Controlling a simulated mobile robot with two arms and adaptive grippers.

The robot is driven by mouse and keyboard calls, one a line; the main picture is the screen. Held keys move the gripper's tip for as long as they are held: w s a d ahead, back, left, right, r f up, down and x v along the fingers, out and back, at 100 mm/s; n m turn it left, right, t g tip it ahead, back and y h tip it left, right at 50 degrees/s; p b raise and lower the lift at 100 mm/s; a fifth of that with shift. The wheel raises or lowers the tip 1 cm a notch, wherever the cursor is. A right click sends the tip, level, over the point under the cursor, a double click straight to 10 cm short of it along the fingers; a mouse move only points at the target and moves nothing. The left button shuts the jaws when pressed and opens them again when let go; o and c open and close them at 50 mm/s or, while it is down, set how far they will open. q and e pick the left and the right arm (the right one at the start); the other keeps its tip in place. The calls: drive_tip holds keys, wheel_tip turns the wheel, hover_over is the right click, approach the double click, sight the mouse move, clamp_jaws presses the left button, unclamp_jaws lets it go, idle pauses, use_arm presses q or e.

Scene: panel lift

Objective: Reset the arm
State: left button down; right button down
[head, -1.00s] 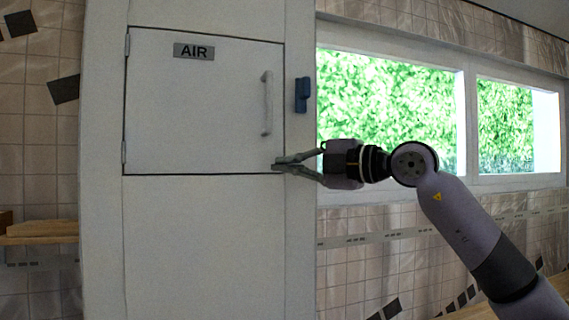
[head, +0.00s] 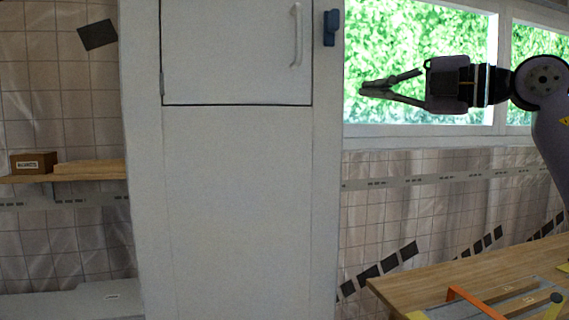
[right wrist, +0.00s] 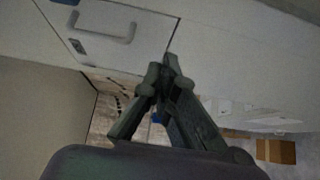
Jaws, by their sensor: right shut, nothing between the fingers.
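My right gripper (head: 364,88) is shut and empty in the head view. It is raised in front of the window, to the right of the white cabinet and apart from it. Its arm comes in from the right edge. In the right wrist view the shut fingertips (right wrist: 165,75) point toward a pale surface with a handle. The cabinet door (head: 230,55) is closed, with a light vertical handle (head: 296,35). My left gripper is not in view.
A blue fixture (head: 331,28) sits on the cabinet's right frame. A wooden table (head: 420,277) with an orange-handled item (head: 480,306) stands at lower right. A shelf (head: 90,170) at left holds a brown box (head: 33,162).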

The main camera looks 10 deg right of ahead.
drive_tip(key=w+a+f+y, duration=0.3)
drive_tip(key=a+f+y, duration=0.5)
drive_tip(key=a+f, duration=0.5)
drive_tip(key=d+f+m+t+h, duration=0.35)
drive_tip(key=f+m+h, duration=0.75)
drive_tip(key=f, duration=0.4)
drive_tip(key=d+f+m+t+h, duration=0.35)
drive_tip(key=f+m+h, duration=0.55)
drive_tip(key=f+m, duration=0.45)
drive_tip(key=s+f+g, duration=0.6)
drive_tip(key=s+f, duration=0.5)
drive_tip(key=f, duration=0.3)
drive_tip(key=s+f+g, duration=0.7)
drive_tip(key=s+f, duration=0.3)
drive_tip(key=f, duration=0.4)
drive_tip(key=s+a+f+g, duration=0.1)
drive_tip(key=s+f+g, duration=0.35)
drive_tip(key=s, duration=0.85)
wheel_tip(320, 180, down, 24)
drive_tip(key=s+d+f+g, duration=0.2)
drive_tip(key=s+d+f, duration=0.1)
drive_tip(key=s+f, duration=1.4)
drive_tip(key=shift+f+n, duration=0.35)
drive_tip(key=shift+f, duration=0.15)
